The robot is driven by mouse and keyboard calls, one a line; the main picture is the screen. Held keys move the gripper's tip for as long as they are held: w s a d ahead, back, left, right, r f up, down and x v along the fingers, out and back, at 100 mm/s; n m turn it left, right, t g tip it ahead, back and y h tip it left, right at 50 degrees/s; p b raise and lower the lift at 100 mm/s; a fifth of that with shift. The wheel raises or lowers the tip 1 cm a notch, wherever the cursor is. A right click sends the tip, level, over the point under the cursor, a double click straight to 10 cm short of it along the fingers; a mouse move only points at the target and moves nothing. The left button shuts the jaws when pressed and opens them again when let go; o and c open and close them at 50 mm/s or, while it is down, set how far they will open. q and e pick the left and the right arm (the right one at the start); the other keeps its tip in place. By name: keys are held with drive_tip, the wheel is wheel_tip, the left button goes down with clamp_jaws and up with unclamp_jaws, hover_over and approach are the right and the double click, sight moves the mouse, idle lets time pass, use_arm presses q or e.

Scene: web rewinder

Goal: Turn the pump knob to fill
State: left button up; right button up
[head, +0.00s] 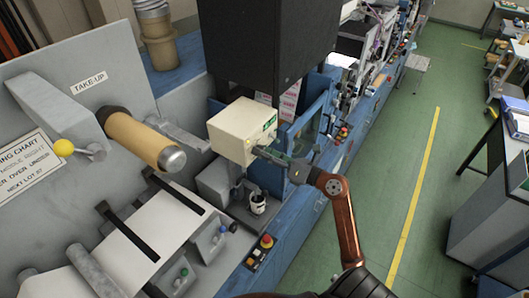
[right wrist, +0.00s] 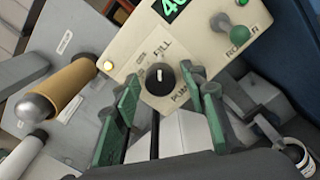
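The pump knob (right wrist: 160,77) is a small round black knob with a white mark on the cream control box (right wrist: 125,40). The words FILL and PUMP are printed near it; the white mark points roughly up the picture. In the head view the cream box (head: 232,132) stands on the machine beneath a dark cabinet. My right gripper (head: 262,152) is at its front face. In the right wrist view my right gripper (right wrist: 167,84) is open, its green-grey fingers apart with the knob between their tips. I cannot tell whether they touch it. My left gripper is not in view.
A green roller switch (right wrist: 240,34) and a lit green display (right wrist: 172,8) are on the same panel. A tan core roll (head: 143,140) and a small white cup (head: 257,203) are nearby. The green floor (head: 400,200) to the right is open.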

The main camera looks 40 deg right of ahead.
drive_tip(key=shift+o, duration=0.3)
drive_tip(key=v, duration=1.2)
